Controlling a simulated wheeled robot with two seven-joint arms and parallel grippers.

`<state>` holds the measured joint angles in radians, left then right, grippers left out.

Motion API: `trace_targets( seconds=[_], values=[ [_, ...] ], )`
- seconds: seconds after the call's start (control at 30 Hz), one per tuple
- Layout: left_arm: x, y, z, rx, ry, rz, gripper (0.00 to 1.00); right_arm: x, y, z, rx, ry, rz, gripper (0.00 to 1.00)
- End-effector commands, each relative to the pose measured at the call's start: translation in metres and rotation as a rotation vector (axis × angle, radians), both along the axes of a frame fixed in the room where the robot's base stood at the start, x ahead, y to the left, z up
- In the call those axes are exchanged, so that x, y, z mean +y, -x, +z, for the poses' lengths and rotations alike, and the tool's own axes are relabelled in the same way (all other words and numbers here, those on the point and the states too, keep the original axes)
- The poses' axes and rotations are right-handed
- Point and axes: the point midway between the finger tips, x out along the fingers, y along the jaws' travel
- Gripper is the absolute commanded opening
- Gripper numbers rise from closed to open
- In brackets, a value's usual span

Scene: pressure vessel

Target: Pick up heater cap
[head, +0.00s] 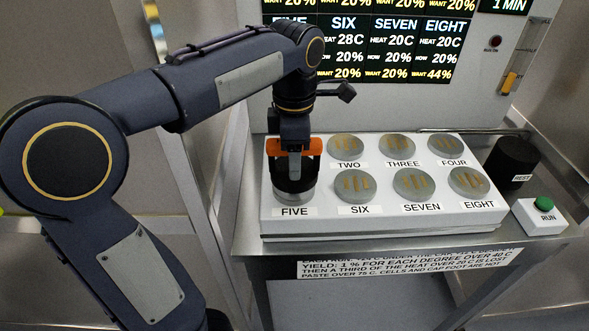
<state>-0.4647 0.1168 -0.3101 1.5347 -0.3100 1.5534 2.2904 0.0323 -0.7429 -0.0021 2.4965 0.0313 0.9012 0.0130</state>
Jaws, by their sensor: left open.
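The heater cap (294,187) shows as a dark round body on cell FIVE, at the front left of the white block. Orange parts show just above it, on both sides of my gripper. My left gripper (294,170) points straight down over the cap, with its fingers at the cap's upper part. It is open; I cannot tell whether a finger touches the cap. The gripper hides part of the cap. My right gripper is out of view.
The white block (410,223) carries several grey round cells with labels. My gripper hides the spot behind FIVE. A black REST stand (511,160) and a green RUN button (545,203) are at the right. A lit display (370,50) is behind.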

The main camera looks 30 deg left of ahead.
Motion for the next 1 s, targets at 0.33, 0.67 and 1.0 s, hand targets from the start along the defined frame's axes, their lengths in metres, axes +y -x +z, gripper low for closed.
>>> trace_targets(
  seconds=[0.33, 0.67, 1.0],
  values=[
    [0.0, -0.0002, -0.0001, 0.0, 0.0, 0.0, 0.35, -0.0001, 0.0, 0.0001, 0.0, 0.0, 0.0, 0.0],
    [-0.0001, -0.0003, 0.0001, -0.001, 0.001, 0.0, 0.0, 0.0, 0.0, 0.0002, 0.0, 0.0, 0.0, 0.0],
    [-0.0001, -0.0006, 0.0029, -0.003, 0.001, 0.0, 0.0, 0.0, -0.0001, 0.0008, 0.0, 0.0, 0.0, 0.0]
  ],
)
